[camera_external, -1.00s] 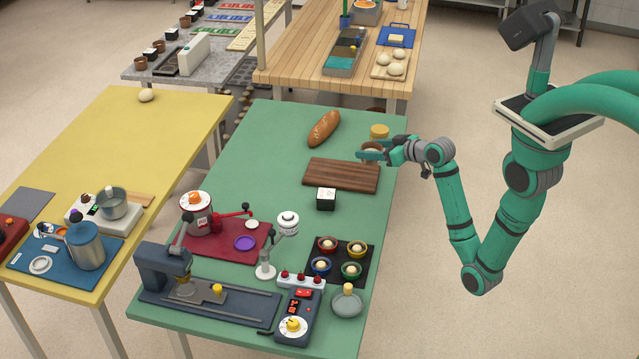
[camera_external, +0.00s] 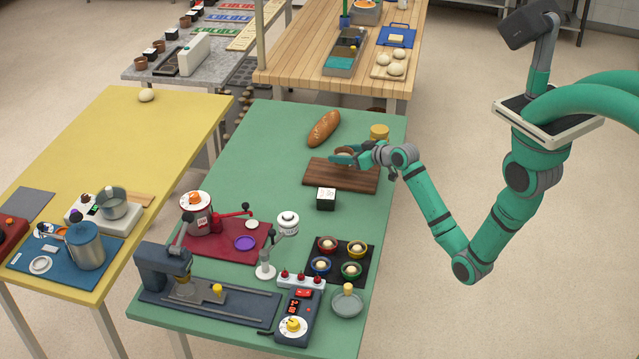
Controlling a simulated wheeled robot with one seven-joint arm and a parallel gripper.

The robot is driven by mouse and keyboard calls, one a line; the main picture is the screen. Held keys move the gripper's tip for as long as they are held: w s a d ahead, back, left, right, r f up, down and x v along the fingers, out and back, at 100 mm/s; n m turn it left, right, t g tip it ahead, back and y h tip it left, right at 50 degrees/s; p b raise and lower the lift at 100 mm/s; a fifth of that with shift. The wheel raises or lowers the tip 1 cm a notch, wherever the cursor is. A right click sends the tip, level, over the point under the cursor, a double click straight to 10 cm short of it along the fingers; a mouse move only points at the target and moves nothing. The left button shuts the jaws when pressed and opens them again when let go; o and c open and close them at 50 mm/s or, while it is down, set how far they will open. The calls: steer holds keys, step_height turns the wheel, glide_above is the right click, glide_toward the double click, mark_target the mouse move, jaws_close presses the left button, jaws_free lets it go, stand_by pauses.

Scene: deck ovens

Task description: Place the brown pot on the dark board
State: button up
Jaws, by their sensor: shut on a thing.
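The dark board (camera_external: 325,177) is a flat brown wooden slab on the green table. My gripper (camera_external: 345,157) is over the back middle part of the board, reaching in from the right. It is shut on the brown pot (camera_external: 344,153), a small round thing that shows only in part between and above the fingers. The fingers hide most of the pot, and I cannot tell whether its base touches the board.
A bread loaf (camera_external: 324,128) lies behind the board. A black-and-white cube (camera_external: 326,198) sits just in front of the board. The table's right edge is close to the board.

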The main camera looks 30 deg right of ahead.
steer(key=shift+w+f, duration=0.15)
steer(key=shift+f, duration=0.05)
steer(key=shift+w+f, duration=0.1)
steer(key=shift+f, duration=1.5)
steer(key=shift+f, duration=0.2)
steer(key=o, duration=1.2)
steer(key=shift+r, duration=0.1)
steer(key=shift+s+r, duration=0.15)
steer(key=shift+s, duration=0.05)
steer(key=v, duration=1.1)
steer(key=shift+s+d+r, duration=0.1)
steer(key=shift+s, duration=0.2)
